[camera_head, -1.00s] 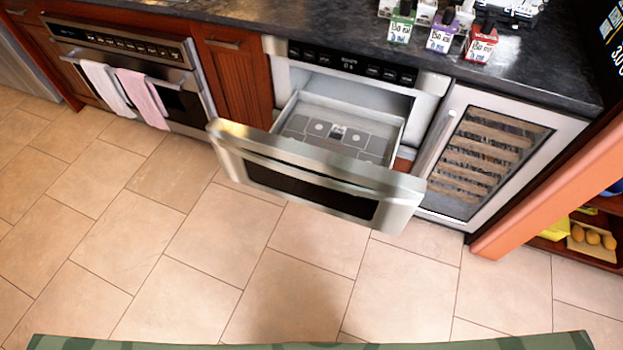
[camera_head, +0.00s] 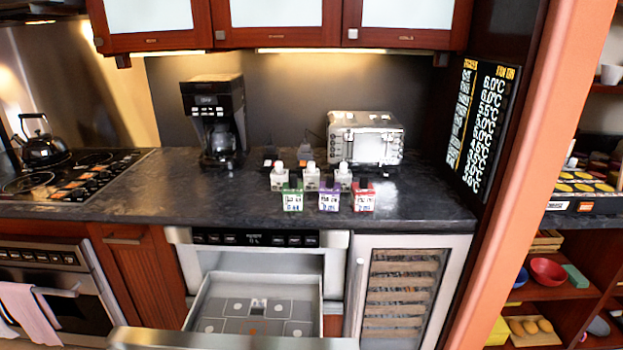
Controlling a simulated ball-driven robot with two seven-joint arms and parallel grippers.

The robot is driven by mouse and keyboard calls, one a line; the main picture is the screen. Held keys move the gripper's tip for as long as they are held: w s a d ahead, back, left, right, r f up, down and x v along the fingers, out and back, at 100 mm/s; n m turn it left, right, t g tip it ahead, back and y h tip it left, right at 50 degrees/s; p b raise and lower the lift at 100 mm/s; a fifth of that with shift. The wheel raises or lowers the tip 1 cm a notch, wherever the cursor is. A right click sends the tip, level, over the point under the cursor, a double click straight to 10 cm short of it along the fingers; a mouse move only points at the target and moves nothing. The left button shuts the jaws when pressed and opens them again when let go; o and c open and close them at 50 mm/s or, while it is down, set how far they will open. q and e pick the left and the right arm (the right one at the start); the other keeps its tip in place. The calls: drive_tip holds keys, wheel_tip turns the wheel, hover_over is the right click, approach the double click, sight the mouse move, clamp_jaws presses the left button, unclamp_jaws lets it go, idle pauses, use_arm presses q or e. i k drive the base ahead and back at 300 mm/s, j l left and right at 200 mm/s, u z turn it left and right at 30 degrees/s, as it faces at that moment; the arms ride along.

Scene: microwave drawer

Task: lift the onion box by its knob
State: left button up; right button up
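Several small boxes with knobs on top stand in two rows on the dark counter (camera_head: 430,205). The front row has a green-labelled box (camera_head: 292,202), a purple-labelled box (camera_head: 329,202) and a red-labelled box (camera_head: 363,202). Behind them stand a left white box (camera_head: 279,182), a middle white box (camera_head: 311,182) and a right white box (camera_head: 343,181). The label print is too small to read, so I cannot tell which is the onion box. All stand upright. Neither of my grippers is in view.
The microwave drawer (camera_head: 210,326) is pulled out below the boxes, its front (camera_head: 230,343) projecting at the bottom. A coffee maker (camera_head: 214,115) and a silver toaster (camera_head: 365,140) stand behind on the counter. An orange post (camera_head: 510,175) rises at right. Counter left of the boxes is clear.

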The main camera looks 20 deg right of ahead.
sight(310, 175)
drive_tip(key=l+u, duration=0.2)
drive_tip(key=u, duration=0.4)
drive_tip(key=l+u, duration=0.15)
drive_tip(key=l, duration=0.35)
drive_tip(key=k+l+u, duration=0.2)
drive_tip(key=l, duration=0.35)
drive_tip(key=l+u, duration=0.15)
drive_tip(key=l, duration=0.35)
drive_tip(key=k+l+u, duration=0.15)
drive_tip(key=l, duration=0.35)
drive_tip(key=i, duration=0.05)
